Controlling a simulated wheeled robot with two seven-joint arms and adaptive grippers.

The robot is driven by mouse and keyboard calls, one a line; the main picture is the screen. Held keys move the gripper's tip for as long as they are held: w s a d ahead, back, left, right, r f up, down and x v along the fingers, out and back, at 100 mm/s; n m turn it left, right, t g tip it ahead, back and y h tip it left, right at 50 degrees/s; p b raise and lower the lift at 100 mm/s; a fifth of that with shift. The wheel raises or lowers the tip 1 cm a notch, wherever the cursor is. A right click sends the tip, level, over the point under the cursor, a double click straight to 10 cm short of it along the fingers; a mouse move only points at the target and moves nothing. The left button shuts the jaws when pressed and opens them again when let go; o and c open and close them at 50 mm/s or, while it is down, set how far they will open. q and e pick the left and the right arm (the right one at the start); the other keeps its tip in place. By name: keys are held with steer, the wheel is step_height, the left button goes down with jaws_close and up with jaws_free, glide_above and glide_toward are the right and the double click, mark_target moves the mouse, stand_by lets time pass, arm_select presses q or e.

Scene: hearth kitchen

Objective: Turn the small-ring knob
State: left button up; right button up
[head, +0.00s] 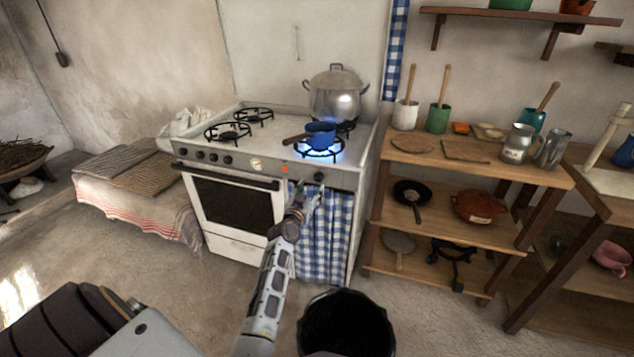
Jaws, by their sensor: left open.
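The white stove (257,135) has a row of dark knobs (213,157) at the left of its front panel. A single dark knob (319,177) sits at the panel's right end. No labels can be read to tell which is the small-ring knob. The front right burner (334,153) burns with a blue flame under a small blue pan (320,134). My left gripper (312,192) is open, just below and slightly left of the right-end knob. I cannot tell whether it touches the knob or panel. My right gripper is not in view.
A large metal pot (335,98) stands at the back right of the stove. A blue checked curtain (325,235) hangs below the right-end knob. A wooden shelf unit (470,170) with pans and jars stands close on the right. The floor (200,290) in front is partly clear.

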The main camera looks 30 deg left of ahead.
mark_target(317, 179)
arm_select(q)
steer(key=b+x, duration=0.1)
steer(key=x, duration=0.2)
steer(key=shift+b+x, duration=0.4)
steer(key=shift+x, duration=0.7)
steer(key=shift+b+x, duration=0.4)
steer(key=shift+x, duration=0.65)
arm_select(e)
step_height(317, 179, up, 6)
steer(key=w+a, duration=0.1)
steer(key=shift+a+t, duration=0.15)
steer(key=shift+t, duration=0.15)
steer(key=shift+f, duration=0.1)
arm_select(q)
steer(key=shift+c, duration=0.8)
steer(key=c, duration=0.9)
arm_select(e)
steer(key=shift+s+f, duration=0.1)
